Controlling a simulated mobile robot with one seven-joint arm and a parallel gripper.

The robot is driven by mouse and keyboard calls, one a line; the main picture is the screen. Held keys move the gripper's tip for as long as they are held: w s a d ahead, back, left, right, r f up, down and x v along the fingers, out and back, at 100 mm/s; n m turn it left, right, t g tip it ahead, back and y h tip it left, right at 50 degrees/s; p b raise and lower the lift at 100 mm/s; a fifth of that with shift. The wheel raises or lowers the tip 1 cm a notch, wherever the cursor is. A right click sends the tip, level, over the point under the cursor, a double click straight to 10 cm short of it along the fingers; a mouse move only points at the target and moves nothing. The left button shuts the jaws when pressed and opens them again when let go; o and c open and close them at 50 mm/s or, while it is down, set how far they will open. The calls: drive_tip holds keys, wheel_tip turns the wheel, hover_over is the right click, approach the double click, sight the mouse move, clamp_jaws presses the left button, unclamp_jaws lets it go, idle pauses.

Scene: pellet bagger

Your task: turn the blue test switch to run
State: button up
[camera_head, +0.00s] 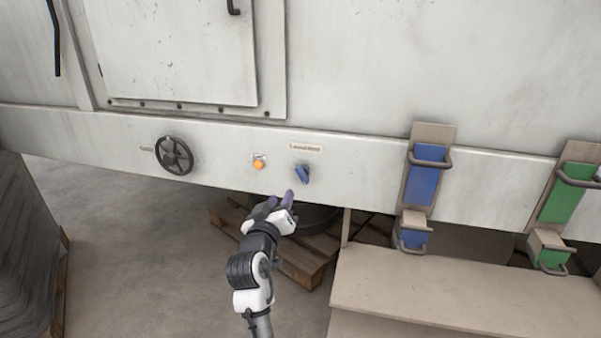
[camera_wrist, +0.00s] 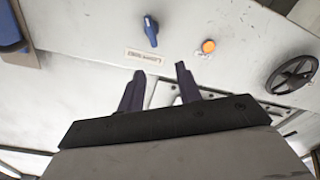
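The blue test switch (camera_head: 302,173) is a small blue knob on the pale machine panel, below a small printed label (camera_head: 305,147). In the wrist view the blue switch (camera_wrist: 151,31) stands beyond my fingertips, with its label (camera_wrist: 143,55) between it and the fingers. The label's words are too small to read. My gripper (camera_head: 282,200) is just below and left of the switch in the head view, apart from it. In the wrist view my gripper (camera_wrist: 160,75) has its two dark fingers spread with nothing between them.
An orange button (camera_head: 259,162) is left of the switch, and a black handwheel (camera_head: 174,155) is farther left. Blue (camera_head: 424,175) and green (camera_head: 565,193) handled parts hang at the right. A beige bench (camera_head: 450,295) and wooden pallet (camera_head: 300,262) are below.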

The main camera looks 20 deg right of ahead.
sight(300, 176)
drive_tip(key=shift+g, duration=0.3)
drive_tip(key=p+x, duration=0.1)
drive_tip(key=x, duration=0.3)
drive_tip(key=d+p+x, duration=0.1)
drive_tip(key=x, duration=0.4)
drive_tip(key=s+p+x, duration=0.1)
drive_tip(key=x, duration=0.4)
drive_tip(key=shift+w+d+f, duration=0.15)
drive_tip(key=shift+d+f, duration=0.15)
drive_tip(key=shift+f, duration=0.05)
drive_tip(key=c, duration=0.6)
